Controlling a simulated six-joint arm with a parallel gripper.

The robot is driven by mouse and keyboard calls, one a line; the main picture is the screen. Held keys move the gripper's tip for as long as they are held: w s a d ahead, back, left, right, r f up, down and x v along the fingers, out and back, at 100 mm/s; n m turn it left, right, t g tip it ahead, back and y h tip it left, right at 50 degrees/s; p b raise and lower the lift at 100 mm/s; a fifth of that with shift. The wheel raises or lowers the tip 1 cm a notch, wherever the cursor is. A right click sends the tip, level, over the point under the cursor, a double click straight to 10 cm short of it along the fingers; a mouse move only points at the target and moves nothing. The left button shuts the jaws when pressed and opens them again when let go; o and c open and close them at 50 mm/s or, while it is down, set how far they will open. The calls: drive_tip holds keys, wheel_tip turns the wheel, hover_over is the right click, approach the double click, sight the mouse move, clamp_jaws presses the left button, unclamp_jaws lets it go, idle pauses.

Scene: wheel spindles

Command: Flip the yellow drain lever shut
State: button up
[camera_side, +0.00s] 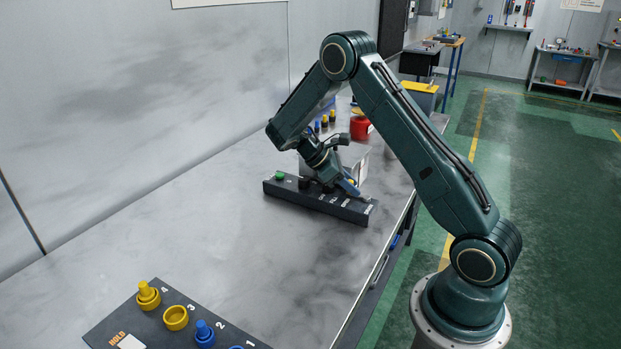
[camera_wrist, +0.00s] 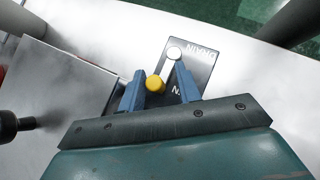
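The drain lever has a yellow knob (camera_wrist: 155,84) at one end and a round silver pivot (camera_wrist: 174,53) at the other. It sits on a dark control panel (camera_wrist: 205,60) marked DRAIN, and the lever lies slanted across the panel in the wrist view. My gripper (camera_wrist: 160,76) is open, with its blue fingers on either side of the yellow knob. The knob looks nearer the left finger; I cannot tell whether they touch. In the side view my gripper (camera_side: 349,187) is low over the right end of the long dark panel (camera_side: 325,206), hiding most of the lever.
A green button (camera_side: 280,175) is at the panel's left end. A grey box (camera_side: 350,162) stands just behind the panel, with a red container (camera_side: 360,127) beyond. A dark board (camera_side: 110,325) with yellow and blue parts lies in front. The tabletop between is clear.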

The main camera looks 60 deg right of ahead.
idle(0.4)
drive_tip(key=shift+s+a+n+t+h, duration=0.15)
drive_tip(key=shift+a+n+t+h, duration=0.4)
drive_tip(key=shift+n, duration=0.55)
drive_tip(key=shift+s+a+n+t+h, duration=0.1)
drive_tip(key=shift+a+n+t+h, duration=0.25)
drive_tip(key=shift+n+t+h, duration=0.55)
drive_tip(key=w+d+v, duration=0.1)
drive_tip(key=v, duration=1.3)
drive_tip(key=s+a+r+m+t+y, duration=0.6)
drive_tip(key=s+a+r+m+t, duration=0.2)
drive_tip(key=s, duration=0.6)
drive_tip(key=shift+a+r+m, duration=0.3)
drive_tip(key=shift+a+r, duration=0.85)
drive_tip(key=shift+r, duration=0.4)
drive_tip(key=shift+s+t, duration=0.15)
drive_tip(key=shift+t, duration=0.1)
